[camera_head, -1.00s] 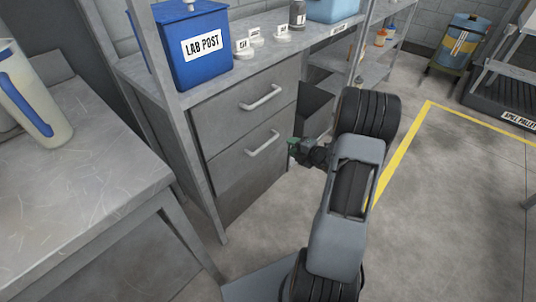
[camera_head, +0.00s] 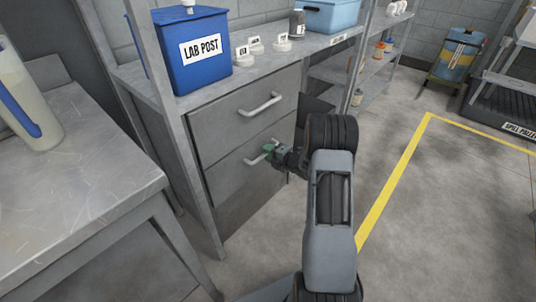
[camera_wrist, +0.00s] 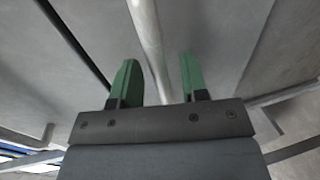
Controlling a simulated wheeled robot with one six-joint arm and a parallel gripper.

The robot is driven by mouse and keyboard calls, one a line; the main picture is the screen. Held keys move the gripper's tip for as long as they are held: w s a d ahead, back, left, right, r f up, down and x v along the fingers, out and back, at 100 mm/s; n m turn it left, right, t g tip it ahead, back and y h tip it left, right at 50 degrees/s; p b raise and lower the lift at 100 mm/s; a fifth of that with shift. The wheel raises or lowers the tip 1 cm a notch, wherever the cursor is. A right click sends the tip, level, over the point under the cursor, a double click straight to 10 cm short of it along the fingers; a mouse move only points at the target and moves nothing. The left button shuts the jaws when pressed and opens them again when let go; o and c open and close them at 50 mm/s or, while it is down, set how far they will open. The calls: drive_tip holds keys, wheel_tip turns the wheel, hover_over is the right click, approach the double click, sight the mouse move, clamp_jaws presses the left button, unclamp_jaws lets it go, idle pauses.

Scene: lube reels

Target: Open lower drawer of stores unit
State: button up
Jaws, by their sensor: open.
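The stores unit is a grey cabinet with two stacked drawers. The upper drawer (camera_head: 230,112) and the lower drawer (camera_head: 228,178) both look closed. The lower drawer's bar handle (camera_head: 256,160) is partly hidden behind my gripper (camera_head: 269,152) in the head view. In the wrist view my gripper (camera_wrist: 158,82) is open, its two green fingers apart. The pale bar handle (camera_wrist: 149,40) runs between the finger lines, nearer the left finger. I cannot tell whether a finger touches it. The upper drawer's handle (camera_head: 261,105) is clear of my gripper.
A grey table (camera_head: 75,170) with a jug is at the left. Open floor with a yellow line (camera_head: 395,180) lies to the right.

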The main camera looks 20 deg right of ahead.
drive_tip(key=shift+w+a+f, duration=0.1)
drive_tip(key=shift+w+a, duration=0.15)
drive_tip(key=shift+w, duration=0.25)
clamp_jaws()
idle(0.3)
